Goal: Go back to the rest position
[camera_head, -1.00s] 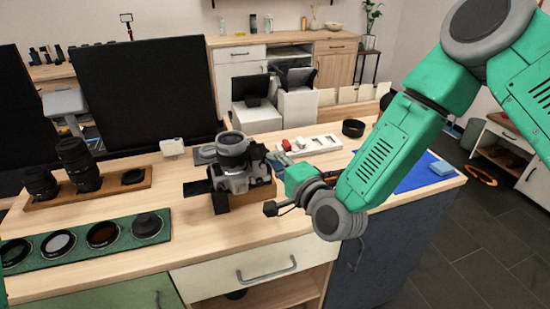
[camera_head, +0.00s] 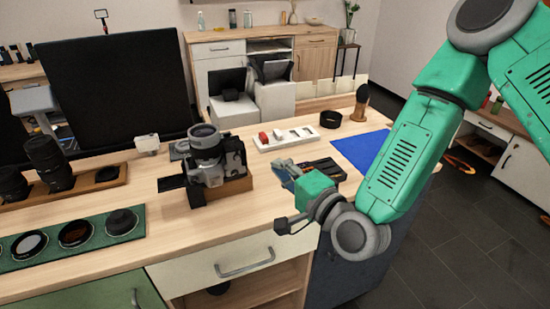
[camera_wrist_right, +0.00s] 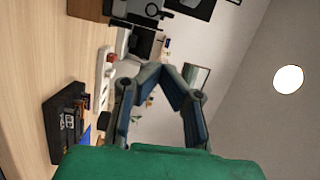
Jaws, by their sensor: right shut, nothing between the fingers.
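My right gripper (camera_head: 286,170) is shut and empty beside the camera with its large lens (camera_head: 210,172) on the wooden desk (camera_head: 262,205). It is partly hidden behind its own green wrist in the head view. In the right wrist view its two fingers (camera_wrist_right: 160,74) show in front of the room, with nothing between them. My right arm comes in from the upper right and hangs over the desk's front edge. My left gripper is not in view.
A black box (camera_head: 325,170) lies just beyond my right wrist and shows in the right wrist view (camera_wrist_right: 66,122). Lens filters (camera_head: 75,234) lie at left.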

